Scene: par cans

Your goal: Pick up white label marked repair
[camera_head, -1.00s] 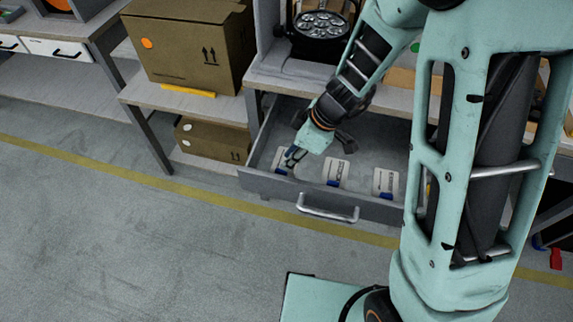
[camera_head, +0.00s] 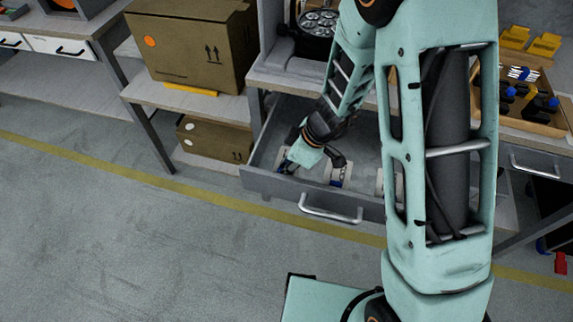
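The drawer (camera_head: 262,182) under the bench is pulled open, its front handle (camera_head: 330,208) facing me. The middle label (camera_head: 337,176) is partly covered by my wrist. Another label (camera_head: 380,182) to the right is mostly hidden by my arm. My gripper (camera_head: 286,166) is low inside the drawer at its left, over the left label, which it largely hides. The printing is too small to read, so I cannot tell which label says repair. I cannot tell whether the fingers are open or hold anything.
Cardboard boxes (camera_head: 195,45) stand on the shelf unit left of the drawer, with a smaller box (camera_head: 214,140) below. A black par can (camera_head: 315,32) sits on the bench. A wooden tray of tools (camera_head: 530,95) is at the right. The floor in front is clear.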

